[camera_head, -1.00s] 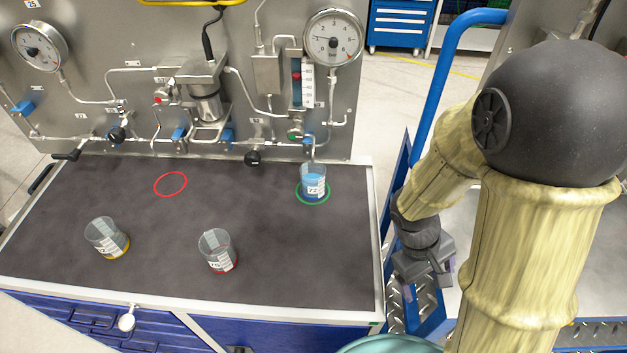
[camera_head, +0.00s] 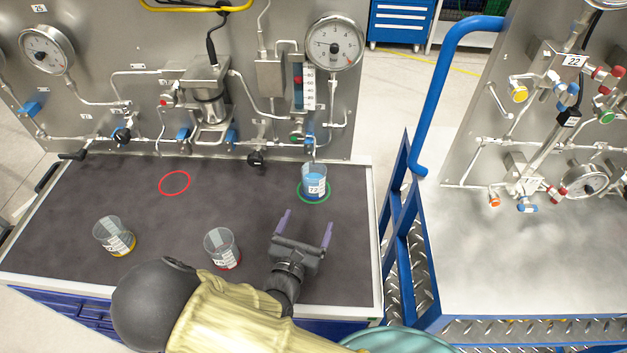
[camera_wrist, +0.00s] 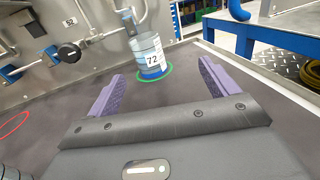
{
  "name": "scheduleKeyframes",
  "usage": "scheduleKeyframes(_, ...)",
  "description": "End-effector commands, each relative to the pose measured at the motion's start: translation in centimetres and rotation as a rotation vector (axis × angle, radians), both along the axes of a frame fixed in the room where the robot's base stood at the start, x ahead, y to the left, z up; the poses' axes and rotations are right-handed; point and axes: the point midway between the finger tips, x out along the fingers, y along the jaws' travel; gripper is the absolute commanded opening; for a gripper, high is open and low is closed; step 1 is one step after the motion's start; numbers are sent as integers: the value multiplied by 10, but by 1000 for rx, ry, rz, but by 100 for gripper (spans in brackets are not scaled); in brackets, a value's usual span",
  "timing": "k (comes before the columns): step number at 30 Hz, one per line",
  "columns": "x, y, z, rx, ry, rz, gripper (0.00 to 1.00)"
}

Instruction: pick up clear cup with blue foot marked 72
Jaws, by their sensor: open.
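The clear cup with the blue foot (camera_head: 313,184) stands upright inside a green ring at the back right of the dark mat. My gripper (camera_head: 307,222) is open and empty over the mat, in front of the cup. In the wrist view its two purple fingers (camera_wrist: 158,88) point toward the cup, which stands beyond the fingertips, between their lines and apart from them. The green ring (camera_head: 325,199) is partly hidden by the cup.
A cup with a yellow foot (camera_head: 114,236) and one with a red foot (camera_head: 222,248) stand on the mat (camera_head: 180,215), left of my gripper. An empty red ring (camera_head: 174,183) lies at the back. The gauge panel with pipes and valves (camera_head: 258,158) rises close behind the blue-footed cup.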

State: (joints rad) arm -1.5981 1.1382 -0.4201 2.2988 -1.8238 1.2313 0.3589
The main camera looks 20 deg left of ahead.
Motion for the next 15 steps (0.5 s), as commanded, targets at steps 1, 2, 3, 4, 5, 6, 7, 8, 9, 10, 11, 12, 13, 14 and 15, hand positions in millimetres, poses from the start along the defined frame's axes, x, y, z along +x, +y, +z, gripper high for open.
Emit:
scheduleKeyframes(1,-6,11,-1,-18,-12,52,86)
scheduleKeyframes(2,-8,15,-2,-25,-16,72,86)
scheduleKeyframes(3,-9,19,-3,-29,-19,88,86)
scheduleKeyframes(4,-10,20,-3,-31,-20,95,86)
scheduleKeyframes(5,-10,21,-3,-31,-21,98,86)
scheduleKeyframes(6,-10,21,-3,-31,-20,98,86)
scheduleKeyframes(7,-10,21,-3,-31,-20,97,86)
scheduleKeyframes(8,-10,21,-3,-30,-20,96,86)
scheduleKeyframes(9,-10,21,-3,-30,-19,95,86)
scheduleKeyframes(10,-10,21,-3,-30,-19,95,86)
scheduleKeyframes(11,-10,20,-3,-30,-19,94,86)
scheduleKeyframes(12,-10,20,-3,-30,-19,94,86)
scheduleKeyframes(13,-9,20,-3,-30,-19,93,86)
scheduleKeyframes(14,-8,20,-3,-30,-19,93,86)
scheduleKeyframes(15,-5,20,-2,-30,-19,92,86)
